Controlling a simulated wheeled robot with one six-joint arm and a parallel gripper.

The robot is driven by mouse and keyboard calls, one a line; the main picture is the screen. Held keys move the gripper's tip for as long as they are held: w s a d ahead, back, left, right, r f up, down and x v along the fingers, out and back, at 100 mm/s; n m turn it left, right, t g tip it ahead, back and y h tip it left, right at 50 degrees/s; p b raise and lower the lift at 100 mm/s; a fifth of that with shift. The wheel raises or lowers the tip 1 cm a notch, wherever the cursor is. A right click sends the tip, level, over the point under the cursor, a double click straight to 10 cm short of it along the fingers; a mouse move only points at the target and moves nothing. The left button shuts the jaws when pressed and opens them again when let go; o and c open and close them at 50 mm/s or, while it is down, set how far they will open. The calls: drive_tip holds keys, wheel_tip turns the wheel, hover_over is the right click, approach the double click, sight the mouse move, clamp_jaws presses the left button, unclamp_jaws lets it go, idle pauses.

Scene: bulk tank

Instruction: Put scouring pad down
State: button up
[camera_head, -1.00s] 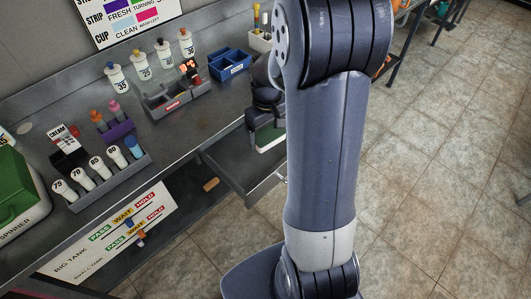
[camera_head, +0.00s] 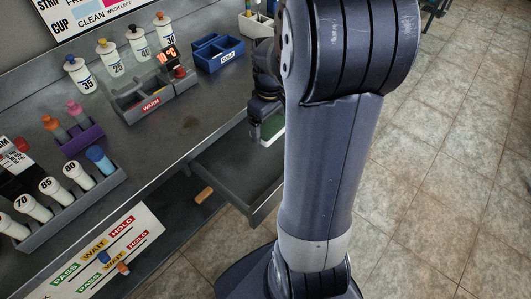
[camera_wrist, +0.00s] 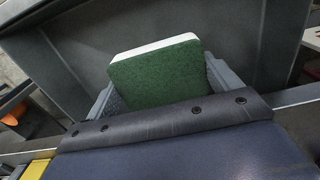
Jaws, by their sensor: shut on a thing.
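The scouring pad (camera_wrist: 155,77) is a green block with a white backing layer in the wrist view. My gripper (camera_wrist: 163,88) is shut on it, with one grey finger at each side. In the head view the pad (camera_head: 272,131) shows as a small green and white patch by my gripper (camera_head: 262,122), partly hidden by my arm. It appears over or near the far end of the open grey drawer (camera_head: 222,172) below the bench. I cannot tell whether the pad touches the drawer.
A small tan block (camera_head: 204,195) lies below the bench. Tiled floor is clear at right.

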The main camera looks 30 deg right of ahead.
sight(269, 154)
wheel_tip(269, 154, down, 10)
drive_tip(key=shift+r+b, duration=0.1)
drive_tip(key=shift+b, duration=0.45)
drive_tip(key=shift+f, duration=0.3)
drive_tip(key=o, duration=0.8)
drive_tip(key=shift+r, duration=0.1)
wheel_tip(269, 154, up, 12)
drive_tip(key=shift+r+p, duration=0.2)
drive_tip(key=shift+p, duration=0.65)
drive_tip(key=shift+f, duration=0.15)
